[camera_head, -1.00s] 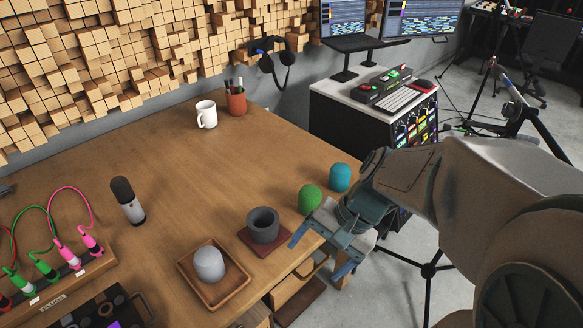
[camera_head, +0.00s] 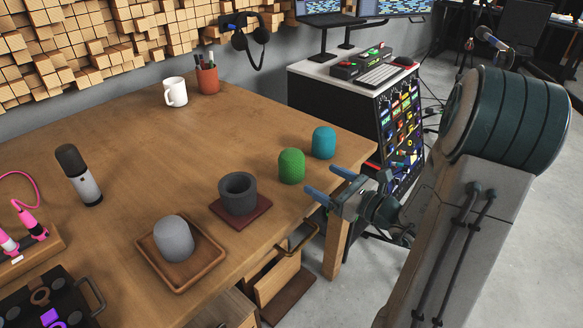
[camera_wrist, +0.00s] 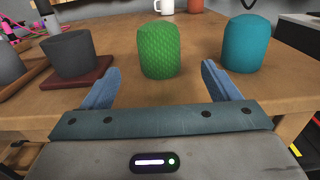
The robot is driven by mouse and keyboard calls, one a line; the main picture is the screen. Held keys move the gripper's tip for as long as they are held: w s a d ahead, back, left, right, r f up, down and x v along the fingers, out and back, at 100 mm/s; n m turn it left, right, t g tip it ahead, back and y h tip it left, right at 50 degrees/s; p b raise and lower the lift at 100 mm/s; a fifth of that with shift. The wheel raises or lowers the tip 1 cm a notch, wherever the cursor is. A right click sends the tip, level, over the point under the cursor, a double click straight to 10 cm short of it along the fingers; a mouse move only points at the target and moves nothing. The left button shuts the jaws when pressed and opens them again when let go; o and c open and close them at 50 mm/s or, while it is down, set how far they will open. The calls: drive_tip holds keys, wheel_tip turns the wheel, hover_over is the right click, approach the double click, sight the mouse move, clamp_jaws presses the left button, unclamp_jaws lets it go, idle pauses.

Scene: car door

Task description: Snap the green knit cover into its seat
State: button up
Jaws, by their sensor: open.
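The green knit cover (camera_head: 291,166) stands upright near the table's right edge; it also shows in the wrist view (camera_wrist: 160,50), straight ahead between my two fingers. My gripper (camera_head: 328,186) is open and empty, just beyond the table edge and apart from the cover, its blue fingers pointing toward it. A dark grey hollow cup (camera_head: 239,196), which may be the seat, stands on a dark red square base to the left of the green cover. It also shows at left in the wrist view (camera_wrist: 72,57).
A teal cover (camera_head: 324,142) stands close behind the green one. A grey cover (camera_head: 174,239) sits in a wooden tray (camera_head: 205,265). A microphone (camera_head: 80,176), a white mug (camera_head: 176,92) and a pen cup (camera_head: 208,79) stand farther off. The table's middle is clear.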

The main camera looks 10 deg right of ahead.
sight(300, 167)
drive_tip(key=b+x, duration=0.1)
drive_tip(key=x, duration=1)
drive_tip(key=shift+a+r+b, duration=0.15)
drive_tip(key=shift+b, duration=0.15)
drive_tip(key=shift+c, duration=0.3)
drive_tip(key=c, duration=1)
